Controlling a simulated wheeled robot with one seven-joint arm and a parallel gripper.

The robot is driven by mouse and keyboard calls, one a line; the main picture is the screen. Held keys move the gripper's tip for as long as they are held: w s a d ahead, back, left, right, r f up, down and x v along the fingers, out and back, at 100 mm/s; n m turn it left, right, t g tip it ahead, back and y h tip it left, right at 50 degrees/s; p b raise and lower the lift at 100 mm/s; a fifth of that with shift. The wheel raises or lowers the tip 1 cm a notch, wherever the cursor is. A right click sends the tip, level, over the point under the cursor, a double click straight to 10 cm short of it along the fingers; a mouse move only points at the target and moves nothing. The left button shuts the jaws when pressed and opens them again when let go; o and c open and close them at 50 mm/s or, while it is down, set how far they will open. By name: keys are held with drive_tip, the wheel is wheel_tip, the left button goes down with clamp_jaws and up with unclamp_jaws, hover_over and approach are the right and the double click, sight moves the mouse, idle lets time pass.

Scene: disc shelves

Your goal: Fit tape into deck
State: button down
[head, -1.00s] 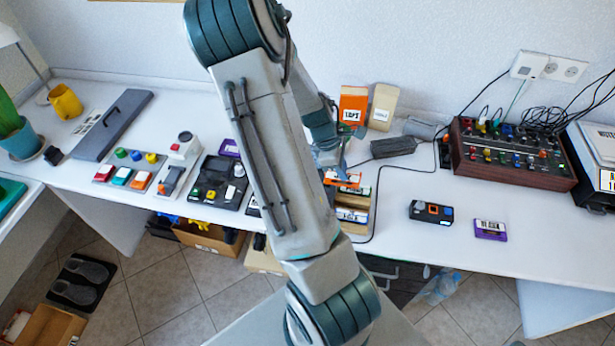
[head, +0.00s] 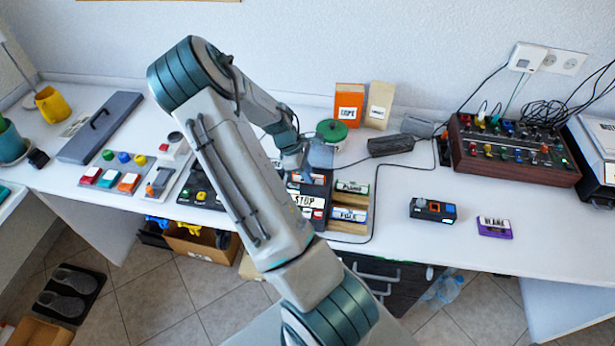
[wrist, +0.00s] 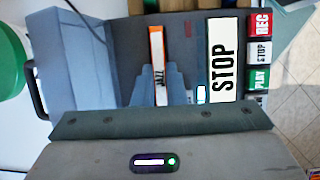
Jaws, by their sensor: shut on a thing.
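In the wrist view my gripper (wrist: 158,88) is shut on an orange tape (wrist: 156,42) with a JAZZ label, seen edge-on. The tape appears over the grey deck (wrist: 110,30); I cannot tell its height or whether it touches. The deck carries a large STOP label (wrist: 224,58) and a row of red, white and green keys marked REC (wrist: 260,22), STOP and PLAY. A blue-grey panel, perhaps a raised lid (wrist: 68,60), stands at its left. In the head view my arm partly covers the deck (head: 316,190), and the held tape is mostly hidden.
A wooden rack (head: 349,228) with labelled tapes stands right of the deck. A green reel (head: 331,131) and orange and beige boxes stand behind. A small black device (head: 432,210) and a purple tape (head: 495,228) lie right. A black button box (head: 203,192) is left.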

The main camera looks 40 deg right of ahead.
drive_tip(key=c, duration=1.5)
unclamp_jaws()
drive_tip(key=v, duration=1.1)
drive_tip(key=s+a+r+m+t+y, duration=0.2)
drive_tip(key=s+a+r, duration=0.1)
drive_tip(key=a+r, duration=0.3)
drive_tip(key=s+a+r+m+t+y, duration=0.1)
drive_tip(key=s+a+r+m+t, duration=0.15)
drive_tip(key=a+r, duration=0.4)
drive_tip(key=shift+s+a+r+m+t+b, duration=0.1)
drive_tip(key=shift+s+a+r+m+t, duration=0.4)
drive_tip(key=shift+s+a, duration=1.4)
drive_tip(key=shift+s+a+r+m+t+b, duration=0.15)
drive_tip(key=shift+s+a+r+m, duration=0.4)
drive_tip(key=shift+s+a, duration=1.35)
drive_tip(key=shift+s+a+r+m+t+b, duration=0.1)
drive_tip(key=shift+s+a+r+m+t, duration=0.45)
drive_tip(key=shift+s+a, duration=1.35)
drive_tip(key=shift+s+d+f, duration=0.15)
drive_tip(key=shift+s+d, duration=0.25)
drive_tip(key=shift+d, duration=0.05)
